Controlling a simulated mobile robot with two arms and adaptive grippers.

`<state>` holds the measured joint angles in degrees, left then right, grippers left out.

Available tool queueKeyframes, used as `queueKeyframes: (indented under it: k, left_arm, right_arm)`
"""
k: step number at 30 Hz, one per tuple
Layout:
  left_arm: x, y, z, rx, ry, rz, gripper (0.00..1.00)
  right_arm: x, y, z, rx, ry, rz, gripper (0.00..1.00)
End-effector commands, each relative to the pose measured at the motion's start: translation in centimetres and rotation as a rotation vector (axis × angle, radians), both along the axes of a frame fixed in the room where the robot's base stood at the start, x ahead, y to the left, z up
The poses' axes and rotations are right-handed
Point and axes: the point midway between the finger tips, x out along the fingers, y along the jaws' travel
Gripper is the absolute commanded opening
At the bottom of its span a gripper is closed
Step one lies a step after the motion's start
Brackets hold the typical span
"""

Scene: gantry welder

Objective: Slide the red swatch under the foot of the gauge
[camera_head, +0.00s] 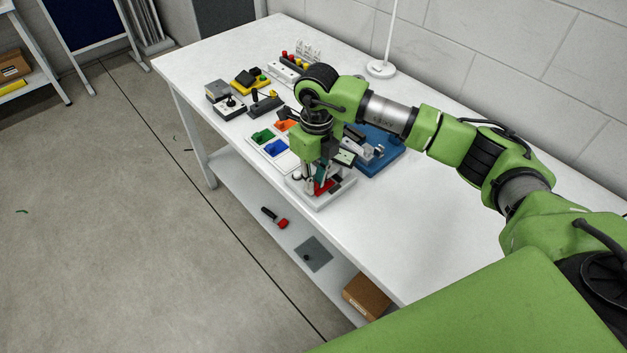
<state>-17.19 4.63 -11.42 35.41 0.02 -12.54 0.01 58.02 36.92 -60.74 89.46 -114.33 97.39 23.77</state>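My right arm reaches in from the right over the white table. My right gripper (317,183) points down at a white tray (322,203) near the table's front edge. A red swatch (325,187) shows in the tray, right at the fingertips. It is too small to tell whether the fingers are open or hold the swatch. A blue base (386,156) with a grey metal device, possibly the gauge (368,150), stands just behind and to the right. The arm and gripper partly hide it, and its foot cannot be made out. My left gripper is not in view.
Left of the gripper is a white tray (257,148) with green, blue and orange pieces. Several small fixtures, one a yellow block (249,81), stand farther back. A white lamp base (380,69) is near the wall. The table's near right part is clear.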

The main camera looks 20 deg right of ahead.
Motion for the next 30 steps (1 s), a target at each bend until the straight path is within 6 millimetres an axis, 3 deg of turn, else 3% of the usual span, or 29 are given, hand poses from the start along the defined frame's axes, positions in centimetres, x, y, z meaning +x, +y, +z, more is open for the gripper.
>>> queueKeyframes:
  k: [1, 12, 18, 30]
  left_arm:
    - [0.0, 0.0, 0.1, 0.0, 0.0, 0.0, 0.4]
    - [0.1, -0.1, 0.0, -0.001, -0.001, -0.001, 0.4]
    - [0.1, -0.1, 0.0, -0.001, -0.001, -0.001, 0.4]
    - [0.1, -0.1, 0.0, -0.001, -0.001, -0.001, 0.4]
  right_arm:
    - [0.7, -1.4, 0.9, -0.025, -0.017, -0.023, 0.31]
    - [0.3, -0.2, 8.2, -0.013, -0.011, -0.008, 0.31]
    - [0.0, 0.3, 11.0, -0.008, -0.006, -0.002, 0.31]
    - [-0.1, 0.5, 11.9, -0.006, -0.001, 0.001, 0.31]
